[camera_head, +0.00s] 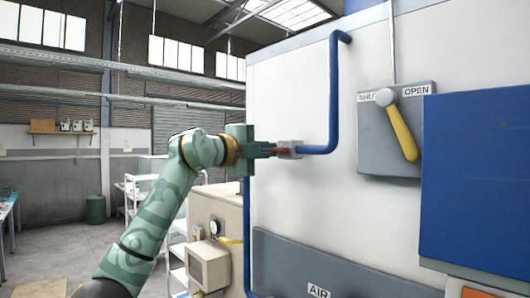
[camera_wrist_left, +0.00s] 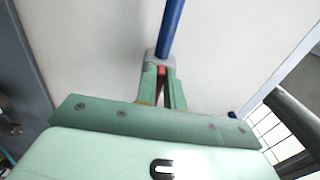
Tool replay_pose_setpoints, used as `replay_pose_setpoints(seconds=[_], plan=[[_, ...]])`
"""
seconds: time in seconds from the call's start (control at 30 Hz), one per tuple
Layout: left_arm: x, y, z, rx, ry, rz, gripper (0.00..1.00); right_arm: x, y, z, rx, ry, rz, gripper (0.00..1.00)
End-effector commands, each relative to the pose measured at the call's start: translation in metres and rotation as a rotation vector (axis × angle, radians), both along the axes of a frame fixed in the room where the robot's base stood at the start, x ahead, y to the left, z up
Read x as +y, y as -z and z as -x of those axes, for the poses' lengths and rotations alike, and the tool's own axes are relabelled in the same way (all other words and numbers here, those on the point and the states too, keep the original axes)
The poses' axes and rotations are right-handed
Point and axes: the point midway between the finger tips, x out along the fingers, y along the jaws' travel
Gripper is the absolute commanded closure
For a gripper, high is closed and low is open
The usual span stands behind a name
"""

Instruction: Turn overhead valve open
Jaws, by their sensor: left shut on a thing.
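A grey valve body (camera_head: 290,146) sits on the end of a blue pipe (camera_head: 333,100) against the white panel. My left gripper (camera_head: 272,151) reaches it from the left and is shut on a small red handle (camera_head: 281,151) beside the valve body. In the left wrist view the fingers (camera_wrist_left: 161,88) close around the red handle (camera_wrist_left: 161,72), just below the grey valve body (camera_wrist_left: 160,60). The fingers hide most of the handle. A yellow lever (camera_head: 403,133) on a grey plate (camera_head: 372,150) hangs down and slightly right, below SHUT and OPEN labels. My right gripper is out of view.
A blue box (camera_head: 475,185) stands out from the panel at right. A beige cabinet (camera_head: 207,222) with a gauge stands below my left arm. A grey strip with an AIR label (camera_head: 318,291) runs low along the panel. Open floor (camera_head: 50,262) lies at left.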

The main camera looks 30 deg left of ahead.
Motion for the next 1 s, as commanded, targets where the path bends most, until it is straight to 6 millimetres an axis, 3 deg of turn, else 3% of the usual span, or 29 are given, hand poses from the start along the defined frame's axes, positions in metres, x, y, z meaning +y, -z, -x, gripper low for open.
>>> replay_pose_setpoints(seconds=[0.03,0.37,0.47,0.5,0.83,1.0], plan=[[-0.006,0.008,-0.002,0.021,0.013,0.003,1.00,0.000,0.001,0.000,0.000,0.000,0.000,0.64],[-0.006,0.008,-0.002,0.022,0.014,0.006,1.00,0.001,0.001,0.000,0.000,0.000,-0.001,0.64],[-0.006,0.008,-0.002,0.021,0.014,0.005,0.71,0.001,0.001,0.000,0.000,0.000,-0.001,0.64],[-0.006,0.007,-0.002,0.020,0.013,0.006,0.68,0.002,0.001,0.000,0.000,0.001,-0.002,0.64],[-0.001,0.003,0.003,0.009,0.005,0.005,0.68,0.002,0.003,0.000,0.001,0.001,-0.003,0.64],[0.009,0.006,0.029,0.007,0.003,0.002,0.68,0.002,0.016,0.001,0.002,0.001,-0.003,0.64]])
